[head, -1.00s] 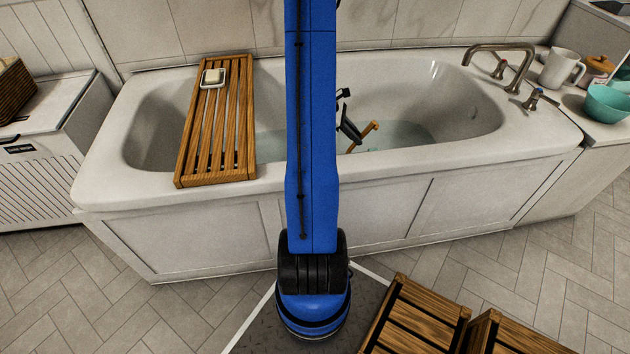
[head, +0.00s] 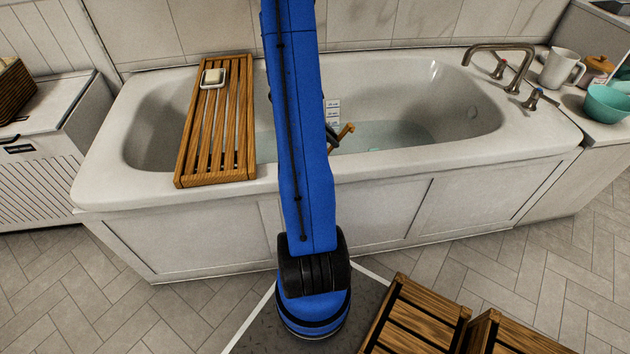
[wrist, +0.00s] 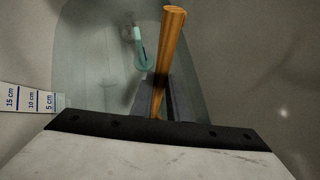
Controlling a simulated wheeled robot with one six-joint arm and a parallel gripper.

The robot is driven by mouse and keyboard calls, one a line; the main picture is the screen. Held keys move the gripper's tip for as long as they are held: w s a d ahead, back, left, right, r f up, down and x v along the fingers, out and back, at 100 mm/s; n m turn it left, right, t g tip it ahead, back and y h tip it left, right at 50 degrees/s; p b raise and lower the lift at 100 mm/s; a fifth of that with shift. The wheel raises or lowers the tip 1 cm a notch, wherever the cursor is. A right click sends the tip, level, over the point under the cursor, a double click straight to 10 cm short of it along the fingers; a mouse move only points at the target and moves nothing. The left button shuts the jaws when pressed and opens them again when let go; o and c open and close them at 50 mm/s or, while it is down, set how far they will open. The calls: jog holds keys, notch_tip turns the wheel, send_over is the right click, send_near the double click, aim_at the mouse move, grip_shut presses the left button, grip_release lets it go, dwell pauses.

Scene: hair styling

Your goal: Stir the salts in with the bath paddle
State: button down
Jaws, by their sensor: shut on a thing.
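The bath paddle shows as a wooden handle (head: 343,136) over the tub, just right of my arm in the head view. In the wrist view its handle (wrist: 171,45) runs up from between my dark fingers. My gripper (wrist: 160,102) is shut on the paddle; in the head view it is mostly behind my blue arm. The paddle's lower end is hidden. The bathtub (head: 450,160) holds shallow, pale greenish water (head: 405,133). I cannot make out separate salts in it.
A depth scale (wrist: 32,101) marked in centimetres is on the tub wall, also visible in the head view (head: 333,108). A teal object (wrist: 140,50) is in the water. A wooden rack (head: 215,130) with a soap dish (head: 213,77) spans the tub's left. A tap (head: 500,55) stands right.

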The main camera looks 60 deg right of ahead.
notch_tip(320, 180, up, 10)
jog(key=w+a, duration=0.1)
jog(key=shift+w+a, duration=0.3)
jog(key=shift+w, duration=0.1)
dwell(0.8)
dwell(0.8)
notch_tip(320, 180, up, 36)
dwell(2.5)
